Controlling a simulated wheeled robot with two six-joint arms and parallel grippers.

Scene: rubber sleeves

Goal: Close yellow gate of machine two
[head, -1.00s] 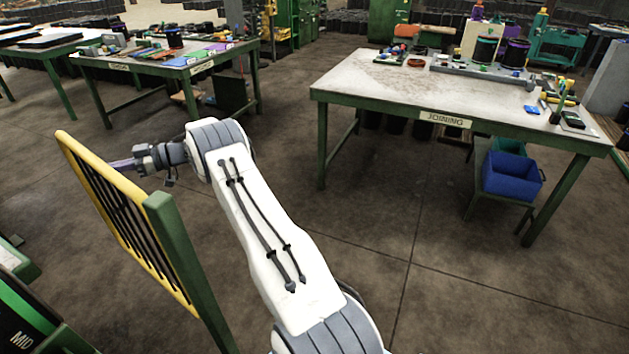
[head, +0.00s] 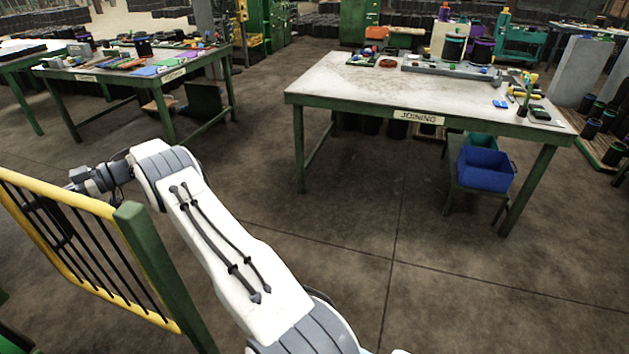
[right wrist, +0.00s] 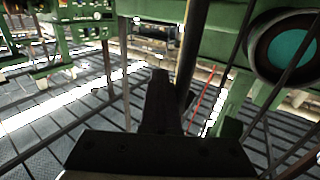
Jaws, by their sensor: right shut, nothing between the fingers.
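The yellow gate (head: 62,202) with dark vertical bars stands at the left of the head view, hinged side at a green post (head: 152,262). My right arm reaches along the far side of the post. My right gripper (head: 74,187) is at the gate's upper edge, its fingers partly hidden by the gate. In the right wrist view my right gripper (right wrist: 160,100) is shut and empty, pointing toward several thin dark bars. I cannot tell whether it touches the gate. My left gripper is not in view.
In the wrist view, a green machine with a round teal part (right wrist: 290,55) stands beyond the bars. The joining table (head: 370,90) with a blue bin (head: 487,170) stands right of centre. Another table (head: 160,70) is at the back left. The floor between is clear.

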